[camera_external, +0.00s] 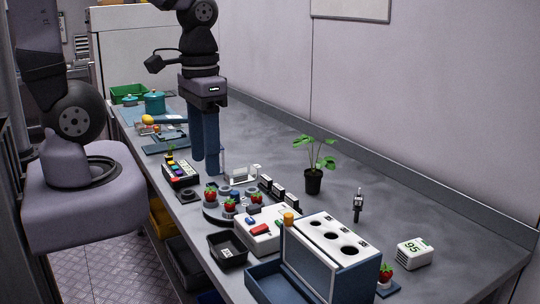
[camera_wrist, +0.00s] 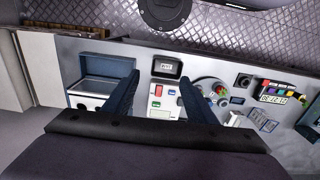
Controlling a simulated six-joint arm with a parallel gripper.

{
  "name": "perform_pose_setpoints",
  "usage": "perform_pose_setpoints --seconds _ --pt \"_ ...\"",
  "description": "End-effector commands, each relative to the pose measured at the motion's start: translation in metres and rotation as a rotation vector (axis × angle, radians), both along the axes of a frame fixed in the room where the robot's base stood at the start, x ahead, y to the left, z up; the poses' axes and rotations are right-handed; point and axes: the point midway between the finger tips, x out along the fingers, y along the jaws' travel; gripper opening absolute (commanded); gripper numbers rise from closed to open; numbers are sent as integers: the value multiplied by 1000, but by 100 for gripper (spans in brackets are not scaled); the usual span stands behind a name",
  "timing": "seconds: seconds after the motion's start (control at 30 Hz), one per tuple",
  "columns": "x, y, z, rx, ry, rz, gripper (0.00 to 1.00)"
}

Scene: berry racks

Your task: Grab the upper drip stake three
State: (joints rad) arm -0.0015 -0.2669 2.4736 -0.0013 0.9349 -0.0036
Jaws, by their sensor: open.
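My gripper (camera_external: 205,166) hangs upright with its two blue fingers apart and empty, above the bench left of the potted plant. In the wrist view my gripper (camera_wrist: 159,78) frames a white box with red and green parts between its fingers. No label reading drip stake three is legible. A small dark upright tool (camera_external: 358,204) stands on the bench right of the plant. Several dark upright pieces (camera_external: 278,196) stand in a row right of and below the fingertips in the outside view. I cannot tell whether either is the stake.
A potted plant (camera_external: 313,181), a blue-and-white box with round holes (camera_external: 330,262), a white box with red switch (camera_external: 262,231), a black tray (camera_external: 228,249) and a button panel (camera_external: 181,174) crowd the bench. Strawberries sit on a curved rack (camera_external: 217,214).

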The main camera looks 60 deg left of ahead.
Motion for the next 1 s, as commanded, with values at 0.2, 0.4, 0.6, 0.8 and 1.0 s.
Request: perform_pose_setpoints --seconds 0.2,0.4,0.6,0.8,1.0 --pt "37 -12 -15 -92 -23 249 52" --pt "88 -26 -28 -226 -37 569 52" --pt "171 -36 -41 -467 -14 1034 52" --pt "260 -31 -40 -776 97 1490 52" --pt "316 -17 -25 -1019 245 1759 52"
